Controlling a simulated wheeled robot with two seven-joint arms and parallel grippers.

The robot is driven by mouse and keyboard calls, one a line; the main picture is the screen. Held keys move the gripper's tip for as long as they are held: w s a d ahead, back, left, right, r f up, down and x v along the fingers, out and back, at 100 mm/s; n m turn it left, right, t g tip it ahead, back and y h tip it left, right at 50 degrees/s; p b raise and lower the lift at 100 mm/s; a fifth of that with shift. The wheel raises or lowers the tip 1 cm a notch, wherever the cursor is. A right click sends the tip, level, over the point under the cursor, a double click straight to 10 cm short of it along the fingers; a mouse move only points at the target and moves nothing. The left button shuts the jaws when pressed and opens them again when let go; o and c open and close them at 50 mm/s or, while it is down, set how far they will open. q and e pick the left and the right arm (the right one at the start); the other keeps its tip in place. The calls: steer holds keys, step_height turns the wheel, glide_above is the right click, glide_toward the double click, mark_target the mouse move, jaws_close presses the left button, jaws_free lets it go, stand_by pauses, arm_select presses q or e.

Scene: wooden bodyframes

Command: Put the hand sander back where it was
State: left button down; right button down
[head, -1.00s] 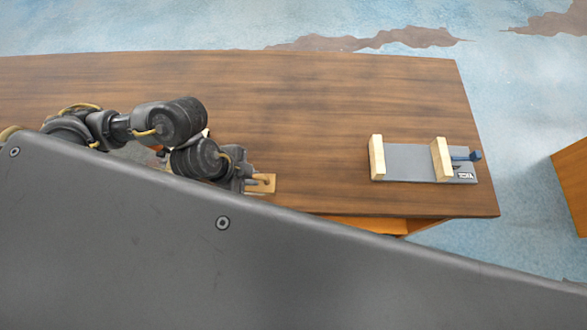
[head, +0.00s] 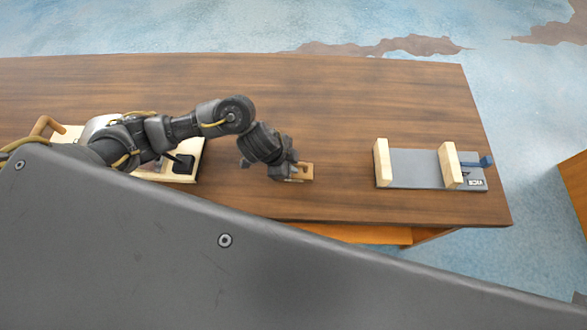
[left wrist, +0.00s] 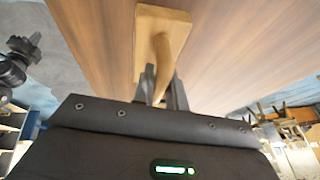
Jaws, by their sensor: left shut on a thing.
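The hand sander is a small wooden block with a curved wooden handle (left wrist: 162,28). My left gripper (left wrist: 160,88) is shut on its handle in the left wrist view. In the head view the sander (head: 306,172) shows at the tip of my left gripper (head: 292,172), over the front middle of the table. I cannot tell whether it touches the tabletop.
A grey board (head: 415,168) with two upright wooden blocks and a blue handle lies at the table's right end. A pale wooden frame (head: 185,178) with a wooden handle lies at the left, partly behind my arm. The wooden table (head: 330,100) is clear between them.

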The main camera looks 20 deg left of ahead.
arm_select(q)
steer(key=shift+f, duration=1.6)
steer(key=shift+f+b, duration=0.1)
steer(key=shift+b, duration=0.2)
steer(key=c, duration=1.4)
jaws_free()
steer(key=shift+r, duration=0.25)
steer(key=p+v, duration=0.4)
steer(key=v, duration=0.7)
steer(key=shift+r, duration=0.3)
steer(key=shift+s+a, duration=0.1)
